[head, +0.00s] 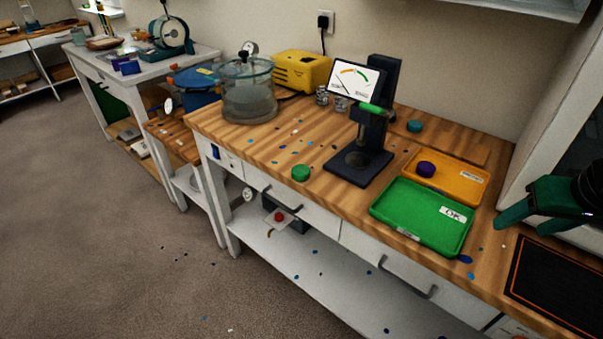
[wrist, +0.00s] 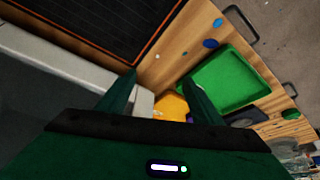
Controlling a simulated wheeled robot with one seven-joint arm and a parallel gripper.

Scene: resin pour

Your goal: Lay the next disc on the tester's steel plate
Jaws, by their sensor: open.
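The tester (head: 372,130) is a dark stand with a dial and a green-tipped lever. Its round steel plate (head: 357,158) appears bare. A green disc (head: 301,173) lies on the bench left of the tester. A teal disc (head: 414,126) lies behind it to the right. A purple disc (head: 426,169) lies in the orange tray (head: 465,189). My gripper (head: 527,214) is open and empty at the right, well apart from all discs. In the wrist view its fingers (wrist: 160,78) point towards the bench, with the orange tray partly hidden behind one finger.
An empty green tray (head: 415,228) marked OK sits before the orange tray. A black mat with an orange edge (head: 555,285) lies at the front right. A glass chamber (head: 248,95) and yellow case (head: 301,70) stand at the back left. Small paint spots dot the bench.

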